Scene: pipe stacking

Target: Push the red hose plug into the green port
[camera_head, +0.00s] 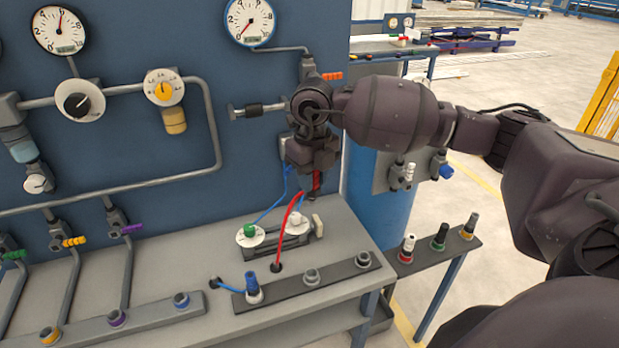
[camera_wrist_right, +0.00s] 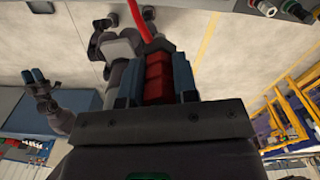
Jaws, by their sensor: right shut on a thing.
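My right gripper (camera_head: 316,187) is shut on the red hose plug (camera_wrist_right: 157,76), which shows between its blue-grey fingers in the right wrist view. In the head view it hangs above the bench's back right part, and the plug is mostly hidden by the fingers. Its red hose (camera_head: 287,228) curves down to a hole in the bench. A white disc with a green centre (camera_head: 249,231) is on the bench, left of and below the gripper. A green-ringed fitting (camera_head: 439,238) stands on the side shelf. I cannot tell which is the green port. My left gripper (camera_wrist_right: 36,80) seems open and empty.
A dark strip (camera_head: 338,268) at the bench front holds a blue plug (camera_head: 252,284) and empty grey sockets. A white disc (camera_head: 294,221) sits beside the green-centred one. A blue panel with gauges and pipes stands behind. The side shelf (camera_head: 420,258) also bears red- and yellow-ringed fittings.

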